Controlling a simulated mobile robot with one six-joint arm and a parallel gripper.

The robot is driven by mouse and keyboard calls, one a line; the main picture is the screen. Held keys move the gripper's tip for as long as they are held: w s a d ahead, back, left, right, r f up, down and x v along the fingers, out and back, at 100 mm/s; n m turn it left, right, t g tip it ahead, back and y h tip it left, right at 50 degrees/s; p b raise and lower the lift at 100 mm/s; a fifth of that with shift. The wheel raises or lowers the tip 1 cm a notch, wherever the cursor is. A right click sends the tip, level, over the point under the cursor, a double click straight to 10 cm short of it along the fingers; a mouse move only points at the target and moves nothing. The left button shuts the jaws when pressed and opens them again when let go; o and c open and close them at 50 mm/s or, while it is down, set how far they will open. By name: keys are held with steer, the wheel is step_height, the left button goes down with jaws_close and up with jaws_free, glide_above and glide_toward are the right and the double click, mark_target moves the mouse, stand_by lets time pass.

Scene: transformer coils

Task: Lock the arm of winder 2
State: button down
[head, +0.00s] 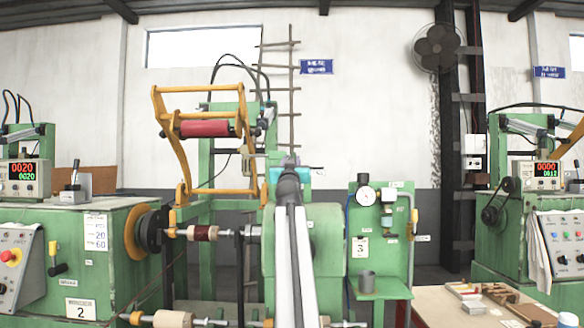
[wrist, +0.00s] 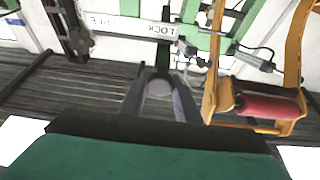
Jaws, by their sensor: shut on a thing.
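Winder 2 is the green machine on the left, with a plate marked 2 (head: 82,309). Its yellow arm (head: 158,108) stands raised and carries a red roller (head: 205,129); the roller also shows at the right of the wrist view (wrist: 270,107). A white plate reading LOCK (wrist: 150,28) is near the top of the wrist view. A dark lever (wrist: 163,45) runs down from it between my fingertips. My gripper (wrist: 163,76) is shut on this lever. In the head view my gripper (head: 289,162) is small, and its hold is hidden by my own arm.
A spindle with a dark red coil (head: 203,233) lies below the yellow arm. A green stand with a gauge (head: 367,195) and a grey cup (head: 367,281) is to the right. A wooden table (head: 450,305) with small parts is at lower right. Another winder (head: 540,215) stands far right.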

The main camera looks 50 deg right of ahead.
steer(key=shift+w+a, duration=0.2)
steer(key=c, duration=1.4)
jaws_free()
steer(key=shift+w+a, duration=0.15)
steer(key=shift+o, duration=0.2)
steer(key=shift+d, duration=0.2)
steer(key=shift+s+a+f, duration=0.1)
steer(key=shift+s+f, duration=0.05)
steer(key=shift+s, duration=0.1)
steer(key=v, duration=1.3)
steer(key=shift+s+a+p, duration=0.15)
steer(key=shift+a+p, duration=0.05)
steer(key=shift+p, duration=0.2)
